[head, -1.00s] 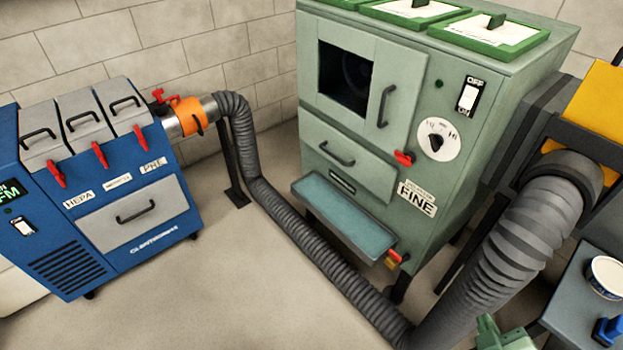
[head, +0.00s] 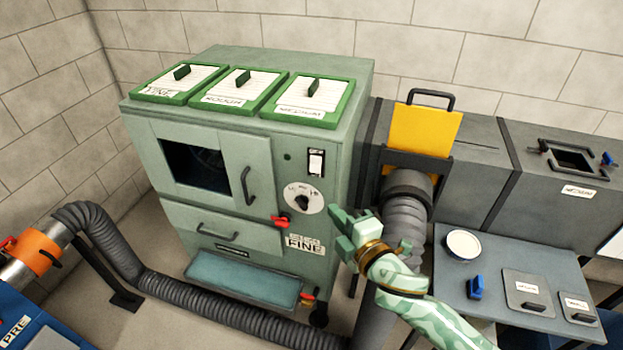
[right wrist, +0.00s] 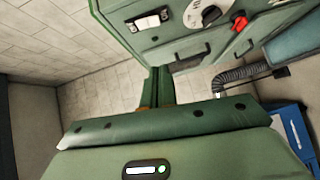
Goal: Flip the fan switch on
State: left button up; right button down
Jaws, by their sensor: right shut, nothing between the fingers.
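The white rocker switch (head: 316,162) sits on a black plate at the upper right of the green cabinet's front (head: 287,250). A round white dial (head: 303,198) is below it. The switch also shows at the top of the right wrist view (right wrist: 151,22). Its position is too small to tell. My right gripper (head: 342,225) is shut and empty, in front of the cabinet's right side, below and right of the switch in the head view and apart from it. Its closed fingers show in the right wrist view (right wrist: 157,84). My left gripper is not in view.
A red lever (head: 281,221) and a door handle are left of the dial. A grey hose (head: 403,222) rises behind my right arm to a yellow gate (head: 424,128). A side table (head: 500,312) holds a white tub (head: 463,244) and a blue item.

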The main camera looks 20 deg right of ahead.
jog(key=b, duration=0.2)
send_near(311, 170)
jog(key=a+x, duration=0.1)
jog(key=x, duration=0.4)
jog(key=shift+w+d+f, duration=0.1)
jog(key=shift+w+d, duration=0.25)
jog(key=shift+w, duration=0.05)
